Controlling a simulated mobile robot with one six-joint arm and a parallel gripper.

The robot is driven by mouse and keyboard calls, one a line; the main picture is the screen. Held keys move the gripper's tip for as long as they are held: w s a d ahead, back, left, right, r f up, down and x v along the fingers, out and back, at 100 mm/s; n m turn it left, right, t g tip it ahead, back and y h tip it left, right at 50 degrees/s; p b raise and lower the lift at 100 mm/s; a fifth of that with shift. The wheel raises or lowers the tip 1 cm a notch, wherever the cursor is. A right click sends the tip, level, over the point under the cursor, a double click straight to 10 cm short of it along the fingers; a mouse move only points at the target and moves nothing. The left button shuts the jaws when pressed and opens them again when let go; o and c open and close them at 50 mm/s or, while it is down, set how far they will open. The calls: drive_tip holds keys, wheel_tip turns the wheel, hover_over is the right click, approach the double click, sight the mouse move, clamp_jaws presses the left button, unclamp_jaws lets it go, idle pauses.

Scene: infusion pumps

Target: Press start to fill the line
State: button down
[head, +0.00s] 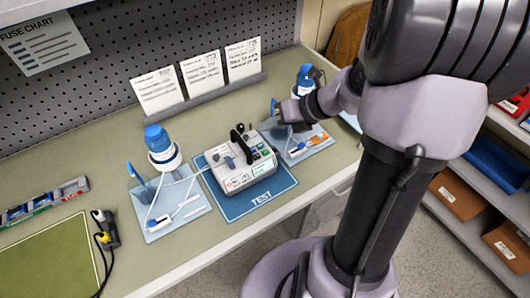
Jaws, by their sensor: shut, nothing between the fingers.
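A grey and white infusion pump (237,180) sits on the blue TEST mat (262,205) in the middle of the bench. It has a dark upright handle or clamp on top and small coloured keys, one of them green, on its right side. The key labels are too small to read. Clear tubing runs from the pump to the left tray. My gripper (272,123) is shut and empty, just beyond the pump's back right corner. My arm reaches in from the right. The fingertips are small, and I cannot tell their height above the bench.
A clear tray (160,232) with a blue-capped bottle (160,146) stands left of the pump. Another tray (318,148) and bottle (306,78) stand right. Cards (202,74) line the back. A green mat (45,262) lies front left.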

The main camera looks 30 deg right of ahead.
drive_tip(key=b, duration=0.6)
hover_over(258, 151)
drive_tip(key=s+d, duration=0.2)
drive_tip(key=s, duration=0.1)
drive_tip(key=f, duration=0.7)
drive_tip(key=shift+w+f, duration=0.2)
drive_tip(key=shift+f, duration=0.05)
drive_tip(key=shift+f, duration=0.1)
idle(0.4)
drive_tip(key=shift+f+b, duration=0.3)
drive_tip(key=shift+b, duration=0.05)
drive_tip(key=shift+f, duration=0.5)
idle(0.5)
drive_tip(key=shift+r+p, duration=0.7)
drive_tip(key=shift+r, duration=0.25)
wheel_tip(258, 151, up, 5)
drive_tip(key=p, duration=0.5)
